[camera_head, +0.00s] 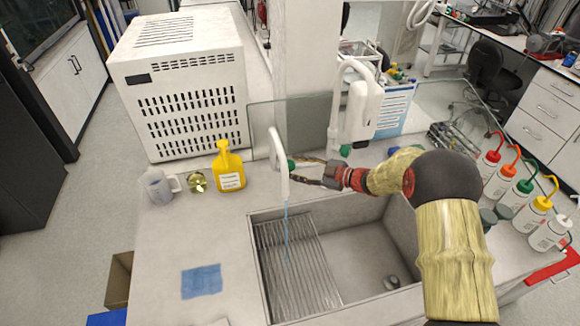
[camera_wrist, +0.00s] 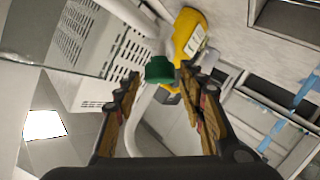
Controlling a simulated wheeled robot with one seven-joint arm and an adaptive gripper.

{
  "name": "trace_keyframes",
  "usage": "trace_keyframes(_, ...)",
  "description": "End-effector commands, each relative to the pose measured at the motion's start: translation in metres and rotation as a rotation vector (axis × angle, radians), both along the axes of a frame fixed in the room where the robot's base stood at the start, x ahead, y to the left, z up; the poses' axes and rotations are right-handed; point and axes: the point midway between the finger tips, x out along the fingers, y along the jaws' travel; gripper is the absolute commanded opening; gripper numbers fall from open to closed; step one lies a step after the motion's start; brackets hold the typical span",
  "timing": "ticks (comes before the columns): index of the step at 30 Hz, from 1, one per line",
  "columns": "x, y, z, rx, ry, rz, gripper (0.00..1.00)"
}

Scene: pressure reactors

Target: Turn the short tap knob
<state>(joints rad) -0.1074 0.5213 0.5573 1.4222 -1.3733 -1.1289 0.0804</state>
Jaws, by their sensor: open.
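The short white tap (camera_head: 279,150) stands at the back edge of the sink, with a thin blue stream below its spout. Its green knob (camera_head: 291,165) faces right, toward my gripper (camera_head: 311,171). In the wrist view the green knob (camera_wrist: 159,69) appears between the two fingertips of my gripper (camera_wrist: 157,76). The fingers are spread, with a visible gap on the left side of the knob; the right fingertip looks very close to it. I cannot tell whether it touches. My arm reaches in from the right over the sink.
A yellow bottle (camera_head: 229,168), a beaker (camera_head: 158,187) and a blue cloth (camera_head: 201,281) are on the counter at left. A glass panel (camera_head: 262,118) runs behind the taps. Several wash bottles (camera_head: 523,187) stand at right.

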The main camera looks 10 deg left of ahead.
Motion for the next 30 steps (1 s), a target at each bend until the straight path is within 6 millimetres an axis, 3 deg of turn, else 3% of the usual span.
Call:
trace_keyframes(6,-0.013,-0.043,0.012,0.000,-0.001,-0.002,0.40)
trace_keyframes(12,-0.021,-0.068,0.018,0.001,-0.001,-0.002,0.40)
trace_keyframes(30,-0.025,-0.076,0.020,0.000,-0.001,0.002,0.40)
